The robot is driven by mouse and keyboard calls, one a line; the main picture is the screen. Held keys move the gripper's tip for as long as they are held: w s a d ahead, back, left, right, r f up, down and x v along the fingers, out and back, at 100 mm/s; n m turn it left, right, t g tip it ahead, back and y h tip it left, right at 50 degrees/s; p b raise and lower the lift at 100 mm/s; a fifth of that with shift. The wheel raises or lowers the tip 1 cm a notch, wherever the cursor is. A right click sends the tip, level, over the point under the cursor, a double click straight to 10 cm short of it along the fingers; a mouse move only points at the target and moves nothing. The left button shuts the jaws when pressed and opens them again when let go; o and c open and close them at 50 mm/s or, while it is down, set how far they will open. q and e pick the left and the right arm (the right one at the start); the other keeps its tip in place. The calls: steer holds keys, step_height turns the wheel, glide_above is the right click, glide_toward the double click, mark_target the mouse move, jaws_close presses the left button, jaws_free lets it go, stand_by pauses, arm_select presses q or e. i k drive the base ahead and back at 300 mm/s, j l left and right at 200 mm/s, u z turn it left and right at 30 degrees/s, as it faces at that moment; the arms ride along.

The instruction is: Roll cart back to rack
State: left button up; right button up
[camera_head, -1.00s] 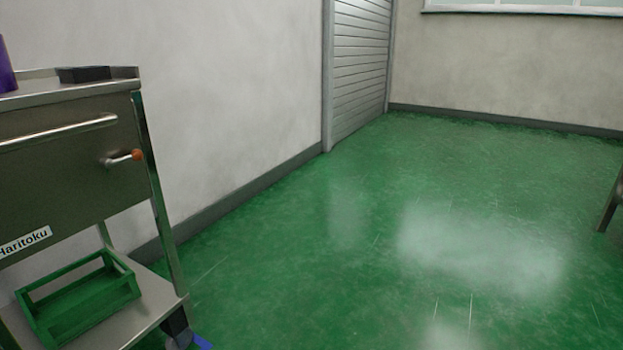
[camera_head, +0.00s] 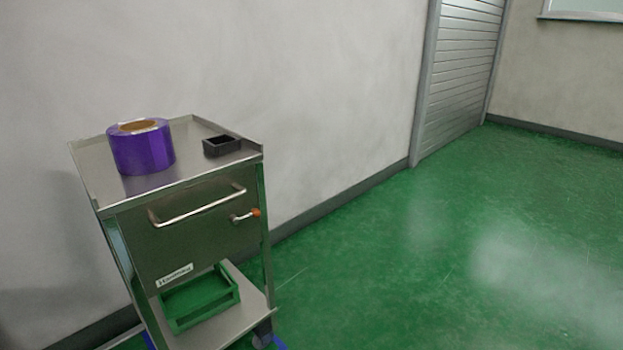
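A steel cart (camera_head: 195,235) stands at the left of the head view, close to the pale wall. It has a flat top, a drawer front with a bar handle (camera_head: 200,205), a small orange-tipped latch (camera_head: 254,212) and a lower shelf. A purple roll (camera_head: 142,150) and a small black open box (camera_head: 221,146) sit on the top. A green crate (camera_head: 201,298) is on the lower shelf. A caster (camera_head: 262,332) shows under the right front corner. No rack is recognisable in view. Neither of my grippers is in view.
Blue marking (camera_head: 280,343) shows on the floor beside the caster. The green floor (camera_head: 420,265) to the right of the cart is clear. A grey shutter door (camera_head: 462,75) is in the wall behind. A dark baseboard runs along the wall.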

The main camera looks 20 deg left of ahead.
mark_target(174, 223)
steer(key=u, duration=1.4)
steer(key=j, duration=0.25)
steer(key=i+j+u, duration=0.15)
